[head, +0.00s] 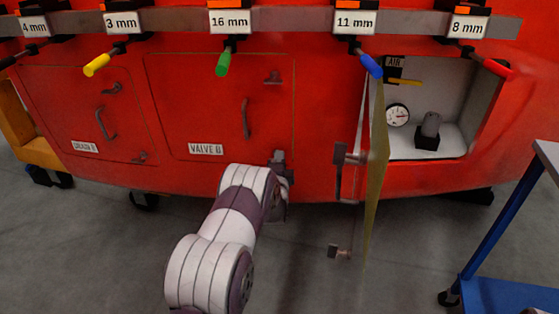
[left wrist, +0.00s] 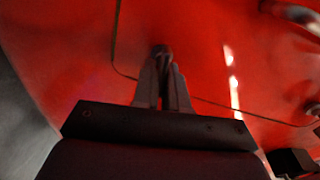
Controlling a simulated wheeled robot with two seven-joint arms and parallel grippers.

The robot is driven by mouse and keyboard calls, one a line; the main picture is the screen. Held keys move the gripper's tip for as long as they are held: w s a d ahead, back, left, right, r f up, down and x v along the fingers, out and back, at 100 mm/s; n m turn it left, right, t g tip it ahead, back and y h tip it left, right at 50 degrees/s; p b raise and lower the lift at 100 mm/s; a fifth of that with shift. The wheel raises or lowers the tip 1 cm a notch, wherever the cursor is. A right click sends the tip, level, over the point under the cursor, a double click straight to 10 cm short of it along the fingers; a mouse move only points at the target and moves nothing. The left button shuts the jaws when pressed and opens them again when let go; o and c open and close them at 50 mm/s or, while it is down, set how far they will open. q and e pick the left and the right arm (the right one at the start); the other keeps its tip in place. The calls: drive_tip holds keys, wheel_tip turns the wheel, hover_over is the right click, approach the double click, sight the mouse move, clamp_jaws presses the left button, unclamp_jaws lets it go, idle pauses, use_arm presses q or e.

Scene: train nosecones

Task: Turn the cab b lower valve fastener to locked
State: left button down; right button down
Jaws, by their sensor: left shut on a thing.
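The red VALVE B door (head: 195,110) is shut flush in the red nosecone, with a handle (head: 245,118) on its right half and an upper fastener (head: 272,77) near its top right corner. My left gripper (head: 279,158) is at the door's lower right corner, where the arm and gripper mostly hide the lower fastener. In the left wrist view, my left gripper's fingers (left wrist: 163,62) are closed together on the dark lower valve fastener (left wrist: 161,49), beside the door's seam. I cannot tell the fastener's exact angle. My right gripper is not in view.
Hex tools with coloured handles, such as the green 16 mm one (head: 223,62), hang from a rail above. To the right, an open door panel (head: 377,170) sticks out beside the AIR compartment (head: 450,90). A blue cart (head: 510,290) stands at the lower right.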

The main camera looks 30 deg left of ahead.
use_arm(q)
drive_tip(key=shift+f+m, duration=0.15)
drive_tip(key=shift+m, duration=0.55)
drive_tip(key=c, duration=1.3)
unclamp_jaws()
drive_tip(key=shift+o, duration=0.2)
drive_tip(key=shift+s+d, duration=0.1)
drive_tip(key=p+v, duration=0.2)
drive_tip(key=v, duration=1)
drive_tip(key=shift+s+p, duration=0.25)
drive_tip(key=shift+p, duration=0.1)
drive_tip(key=shift+d, duration=0.1)
